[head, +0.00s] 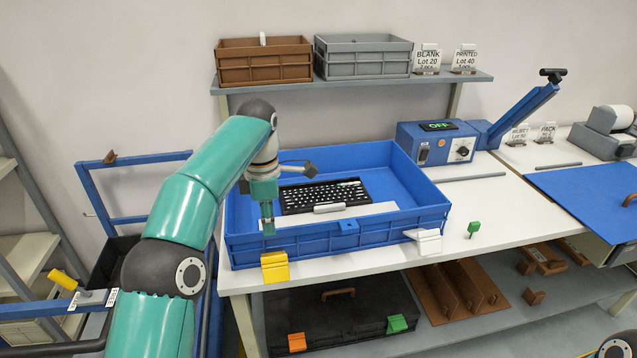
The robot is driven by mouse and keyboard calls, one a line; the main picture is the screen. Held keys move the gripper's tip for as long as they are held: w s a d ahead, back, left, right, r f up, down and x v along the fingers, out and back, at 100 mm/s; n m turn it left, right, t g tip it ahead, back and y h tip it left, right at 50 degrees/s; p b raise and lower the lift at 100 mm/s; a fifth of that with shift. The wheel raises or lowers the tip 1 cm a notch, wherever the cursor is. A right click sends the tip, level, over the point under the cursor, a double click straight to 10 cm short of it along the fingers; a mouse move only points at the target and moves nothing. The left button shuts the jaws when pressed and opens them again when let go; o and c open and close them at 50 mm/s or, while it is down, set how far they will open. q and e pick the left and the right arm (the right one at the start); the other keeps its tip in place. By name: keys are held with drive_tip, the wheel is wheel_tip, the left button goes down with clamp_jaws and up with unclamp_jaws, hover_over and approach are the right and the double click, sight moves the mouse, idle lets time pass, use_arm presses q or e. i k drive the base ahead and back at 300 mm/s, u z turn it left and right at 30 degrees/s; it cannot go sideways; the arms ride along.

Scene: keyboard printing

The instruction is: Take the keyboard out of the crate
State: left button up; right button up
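My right gripper is out of view.
A blue machine (438,143) with a raised lever stands behind the crate to the right. A yellow block (274,267) and a white block (426,241) are at the crate's front wall. A shelf (350,83) with bins hangs above. Bare table (500,205) lies right of the crate.

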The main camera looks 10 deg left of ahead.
sight(297, 198)
drive_tip(key=z, duration=0.05)
drive_tip(key=i, duration=1.35)
